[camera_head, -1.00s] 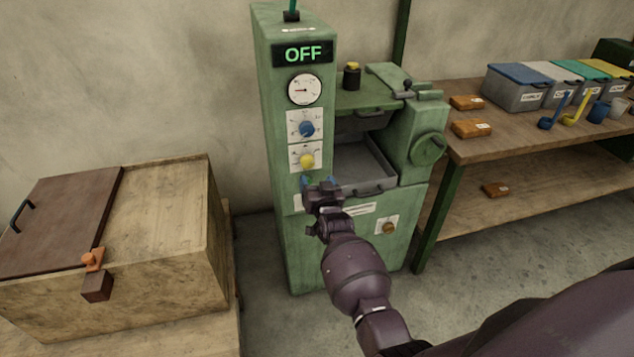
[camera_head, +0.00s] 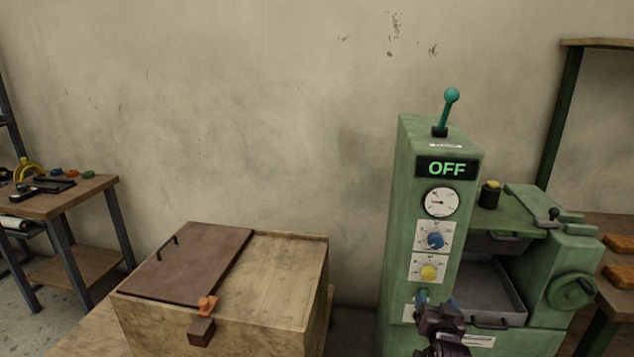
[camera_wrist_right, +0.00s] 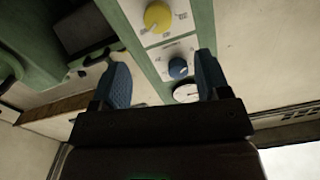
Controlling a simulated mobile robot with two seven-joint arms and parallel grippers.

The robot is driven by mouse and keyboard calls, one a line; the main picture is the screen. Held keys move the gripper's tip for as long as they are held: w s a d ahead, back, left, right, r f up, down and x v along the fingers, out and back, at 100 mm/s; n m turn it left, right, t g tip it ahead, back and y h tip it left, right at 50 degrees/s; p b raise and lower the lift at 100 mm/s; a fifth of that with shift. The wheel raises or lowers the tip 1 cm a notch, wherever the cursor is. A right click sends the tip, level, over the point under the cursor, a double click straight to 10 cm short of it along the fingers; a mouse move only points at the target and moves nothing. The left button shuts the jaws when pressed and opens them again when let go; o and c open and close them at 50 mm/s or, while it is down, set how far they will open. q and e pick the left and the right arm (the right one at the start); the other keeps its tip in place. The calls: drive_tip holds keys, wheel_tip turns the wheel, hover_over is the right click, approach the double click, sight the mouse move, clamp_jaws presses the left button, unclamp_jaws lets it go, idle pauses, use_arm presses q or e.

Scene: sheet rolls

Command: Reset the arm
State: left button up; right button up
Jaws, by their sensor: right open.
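My right gripper (camera_head: 437,300) is at the bottom of the head view, in front of the green machine's (camera_head: 409,220) control column, below the yellow knob (camera_head: 428,272). In the right wrist view the gripper (camera_wrist_right: 160,80) has its two blue fingers spread wide with nothing between them. The yellow knob (camera_wrist_right: 158,17) and the blue knob (camera_wrist_right: 178,68) show beyond the fingers, apart from them. The blue knob also shows in the head view (camera_head: 435,241). The machine display (camera_head: 446,168) reads OFF. A teal lever (camera_head: 447,108) stands up on top. My left gripper is in neither view.
A wooden box (camera_head: 290,270) with a brown lid panel (camera_head: 190,262) and orange latch (camera_head: 207,304) stands left of the machine. A small table (camera_head: 85,195) with tools is at far left. A shelf with orange-brown blocks (camera_head: 618,243) is at right. Bare wall lies behind.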

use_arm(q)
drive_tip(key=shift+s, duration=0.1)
use_arm(e)
drive_tip(key=s+a+f+n+g+y, duration=0.1)
drive_tip(key=s+f, duration=0.3)
drive_tip(key=s, duration=0.8)
drive_tip(key=s+a+f+n+g+y, duration=0.1)
drive_tip(key=s+a+f+n+g, duration=0.1)
drive_tip(key=s, duration=1.1)
drive_tip(key=s+a+f+n+g+y, duration=0.1)
drive_tip(key=s+f, duration=0.4)
drive_tip(key=s, duration=0.7)
drive_tip(key=shift+s+a+f+n+g+y, duration=0.25)
drive_tip(key=shift+a+f+n+g+y, duration=0.15)
drive_tip(key=shift+a+n+g, duration=0.55)
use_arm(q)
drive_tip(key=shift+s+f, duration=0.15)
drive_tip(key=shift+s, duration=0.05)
use_arm(e)
drive_tip(key=shift+d, duration=0.1)
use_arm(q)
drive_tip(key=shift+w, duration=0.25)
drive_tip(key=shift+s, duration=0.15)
